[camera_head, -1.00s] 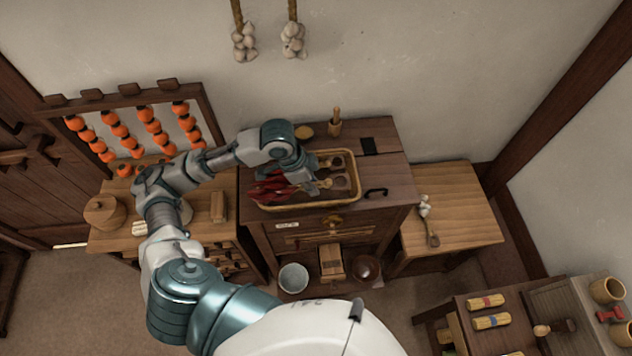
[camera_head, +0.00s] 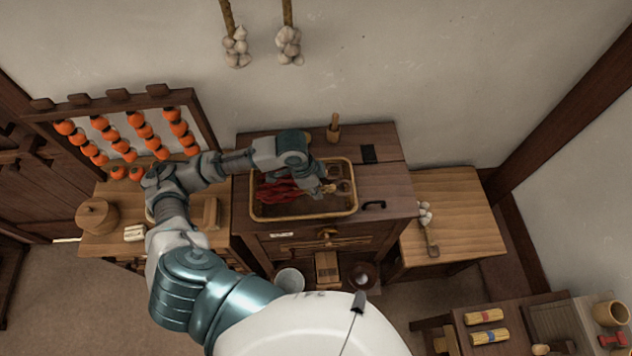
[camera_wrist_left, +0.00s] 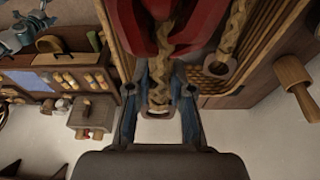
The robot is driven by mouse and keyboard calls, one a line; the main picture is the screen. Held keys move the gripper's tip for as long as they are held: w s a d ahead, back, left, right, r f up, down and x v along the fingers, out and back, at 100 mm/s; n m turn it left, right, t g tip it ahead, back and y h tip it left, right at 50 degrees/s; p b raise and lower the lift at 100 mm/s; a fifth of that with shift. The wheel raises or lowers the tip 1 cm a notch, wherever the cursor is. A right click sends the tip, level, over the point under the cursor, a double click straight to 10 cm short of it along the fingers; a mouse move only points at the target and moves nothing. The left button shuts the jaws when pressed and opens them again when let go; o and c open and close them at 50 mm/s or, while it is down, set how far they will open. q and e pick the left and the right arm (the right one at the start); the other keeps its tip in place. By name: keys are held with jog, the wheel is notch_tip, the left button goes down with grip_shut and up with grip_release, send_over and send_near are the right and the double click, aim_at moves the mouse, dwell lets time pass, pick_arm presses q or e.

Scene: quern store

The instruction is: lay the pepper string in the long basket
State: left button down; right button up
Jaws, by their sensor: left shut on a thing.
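The pepper string is a bunch of dark red peppers (camera_head: 283,191) with a tan braided end. It shows over the left and middle of the long basket (camera_head: 303,218), a shallow tan-rimmed tray on the dark cabinet. My left gripper (camera_head: 318,185) is above the basket, its fingers partly hidden by my wrist. In the left wrist view its fingers (camera_wrist_left: 160,92) are shut about the braid (camera_wrist_left: 160,72) just above its end loop, with the red peppers (camera_wrist_left: 150,25) beyond. I cannot tell whether the peppers touch the basket floor. My right gripper is out of view.
Another braided loop (camera_wrist_left: 222,66) lies beside the held one. A wooden pestle (camera_head: 333,128) stands behind the basket; a black handle (camera_head: 374,205) is at its right. A persimmon rack (camera_head: 120,130) stands left of my arm. Garlic bunches (camera_head: 289,45) hang on the wall.

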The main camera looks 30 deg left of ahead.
pick_arm(q)
jog(key=shift+s+a+f+b, duration=0.1)
jog(key=shift+s+f+b, duration=0.1)
jog(key=shift+f, duration=0.35)
jog(key=shift+s+f+b, duration=0.1)
jog(key=shift+f+b, duration=0.1)
jog(key=shift+f, duration=0.3)
notch_tip(320, 180, down, 3)
jog(key=shift+w+a+r+b, duration=0.1)
jog(key=shift+a+r+b, duration=0.1)
jog(key=shift+b, duration=0.2)
jog(key=shift+f, duration=0.35)
jog(key=shift+d+f, duration=0.15)
jog(key=shift+f, duration=0.15)
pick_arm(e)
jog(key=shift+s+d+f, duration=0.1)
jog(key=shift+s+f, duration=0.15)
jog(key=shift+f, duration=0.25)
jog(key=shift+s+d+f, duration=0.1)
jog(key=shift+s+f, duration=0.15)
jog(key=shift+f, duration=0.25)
